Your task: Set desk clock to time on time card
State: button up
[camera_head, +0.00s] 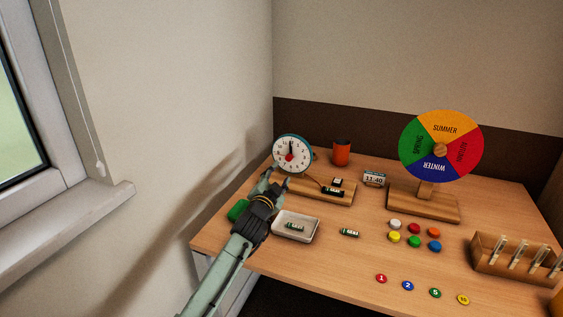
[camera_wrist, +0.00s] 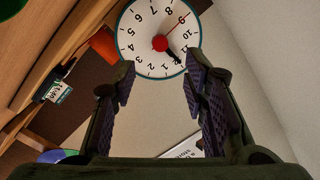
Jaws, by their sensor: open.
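The desk clock (camera_head: 292,148) has a white face, a teal rim and a red centre knob, and stands at the back left of the table. In the wrist view its face (camera_wrist: 140,30) appears turned, beyond the fingertips. The red knob (camera_wrist: 160,43) lies nearly in line with the finger gap. A short black hand points near 12, and a thin red hand points another way; other hands are not clear. My gripper (camera_wrist: 157,82) is open and empty, its fingers short of the face. In the head view my gripper (camera_head: 276,178) is below the clock. The time card (camera_head: 374,179) reads 11:40.
A white tray (camera_head: 278,229) holding a battery, and a loose battery (camera_head: 349,232), are in front. An orange cup (camera_head: 341,153) and season wheel (camera_head: 440,146) stand behind. The wall is close on the left.

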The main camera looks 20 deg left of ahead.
aim_at(288, 159)
jog(key=w, duration=0.3)
jog(key=w+p, duration=0.1)
jog(key=w, duration=0.2)
jog(key=w+p, duration=0.1)
jog(key=w, duration=0.2)
jog(key=shift+w+a, duration=0.2)
jog(key=shift+a, duration=0.05)
jog(key=shift+c, duration=0.4)
grip_shut()
